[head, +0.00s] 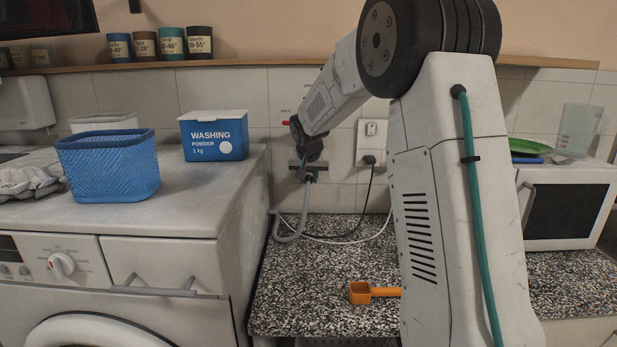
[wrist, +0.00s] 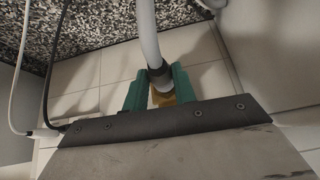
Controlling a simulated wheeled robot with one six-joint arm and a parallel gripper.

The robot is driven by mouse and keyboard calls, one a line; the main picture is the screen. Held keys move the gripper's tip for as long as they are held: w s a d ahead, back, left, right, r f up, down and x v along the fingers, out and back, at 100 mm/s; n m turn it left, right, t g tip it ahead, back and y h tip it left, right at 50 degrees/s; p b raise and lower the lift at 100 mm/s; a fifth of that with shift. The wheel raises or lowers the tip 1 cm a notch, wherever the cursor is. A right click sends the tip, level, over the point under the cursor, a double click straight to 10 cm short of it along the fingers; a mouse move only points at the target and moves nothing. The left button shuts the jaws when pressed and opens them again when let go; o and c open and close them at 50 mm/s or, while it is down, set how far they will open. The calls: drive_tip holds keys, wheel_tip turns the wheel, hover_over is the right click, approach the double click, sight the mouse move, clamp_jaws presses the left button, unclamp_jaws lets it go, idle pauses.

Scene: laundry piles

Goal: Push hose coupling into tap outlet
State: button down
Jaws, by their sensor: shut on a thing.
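My gripper (head: 309,170) is at the tiled back wall, above the speckled counter. In the wrist view its green fingers (wrist: 158,88) are shut on the hose coupling (wrist: 160,74), a dark collar on the end of a thick pale grey hose (wrist: 148,32). A yellow-brown piece (wrist: 163,99) shows between the fingers beyond the collar; I cannot tell whether it belongs to the coupling or the tap outlet. In the head view the grey hose (head: 292,237) hangs from the gripper and curves down to the counter. The outlet is not clearly seen and the coupling's seating cannot be told.
A socket (head: 368,158) with a dark cable is right of the gripper. A washing machine (head: 120,240) at left bears a blue basket (head: 108,168) and washing powder (head: 213,137). A microwave (head: 565,205) stands at right.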

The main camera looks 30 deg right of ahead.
drive_tip(key=shift+w+d, duration=0.35)
drive_tip(key=shift+w, duration=0.2)
idle(0.4)
drive_tip(key=c, duration=1.1)
unclamp_jaws()
drive_tip(key=shift+o, duration=0.2)
drive_tip(key=shift+s, duration=0.1)
drive_tip(key=s+a, duration=0.5)
drive_tip(key=s, duration=0.2)
drive_tip(key=shift+s, duration=0.2)
